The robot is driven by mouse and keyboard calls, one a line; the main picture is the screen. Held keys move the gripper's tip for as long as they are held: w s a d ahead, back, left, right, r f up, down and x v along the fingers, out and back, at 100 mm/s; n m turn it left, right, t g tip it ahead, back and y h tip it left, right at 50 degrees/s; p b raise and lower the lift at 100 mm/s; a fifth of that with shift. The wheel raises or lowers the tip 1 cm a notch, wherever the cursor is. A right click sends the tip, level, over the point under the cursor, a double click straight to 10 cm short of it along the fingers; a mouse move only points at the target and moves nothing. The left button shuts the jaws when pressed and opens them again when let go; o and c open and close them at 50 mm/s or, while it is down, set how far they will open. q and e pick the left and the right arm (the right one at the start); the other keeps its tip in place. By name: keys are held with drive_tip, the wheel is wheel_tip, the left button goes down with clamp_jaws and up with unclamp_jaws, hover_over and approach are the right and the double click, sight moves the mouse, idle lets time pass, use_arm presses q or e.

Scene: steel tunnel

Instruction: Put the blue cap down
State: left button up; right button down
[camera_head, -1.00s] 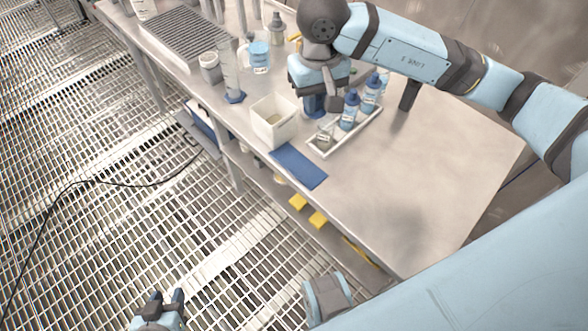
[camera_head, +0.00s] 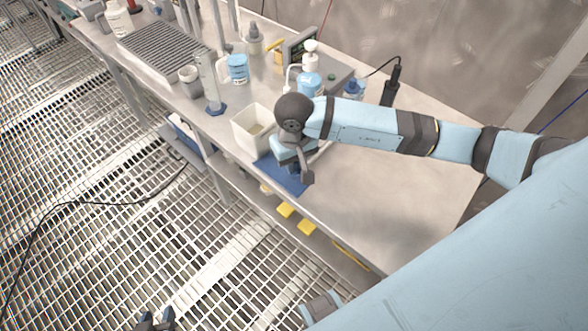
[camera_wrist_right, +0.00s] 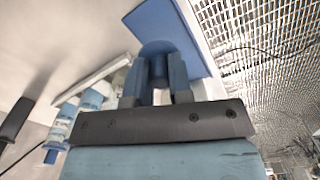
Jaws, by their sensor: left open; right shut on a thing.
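My right gripper (camera_head: 296,172) is over the blue mat (camera_head: 291,184) at the table's front edge. In the right wrist view its fingers (camera_wrist_right: 157,78) are closed around a dark blue piece, the blue cap (camera_wrist_right: 158,68), with the blue mat (camera_wrist_right: 165,22) behind it. The arm hides the cap in the head view, and I cannot tell whether the cap touches the mat. My left gripper (camera_head: 157,318) is open and empty at the bottom of the head view, away from the table.
A white bin (camera_head: 243,136) stands left of the mat. The table's right front (camera_head: 375,205) is clear.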

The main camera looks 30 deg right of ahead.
drive_tip(key=shift+f, duration=1.95)
drive_tip(key=shift+f+b, duration=0.3)
drive_tip(key=c, duration=1)
unclamp_jaws()
drive_tip(key=shift+r, duration=0.1)
drive_tip(key=shift+c, duration=0.2)
drive_tip(key=shift+r, duration=0.15)
drive_tip(key=shift+r+p, duration=0.25)
drive_tip(key=shift+p, duration=0.3)
wheel_tip(320, 180, up, 11)
drive_tip(key=shift+f+b, duration=0.15)
drive_tip(key=shift+b, duration=0.4)
drive_tip(key=shift+r, duration=0.5)
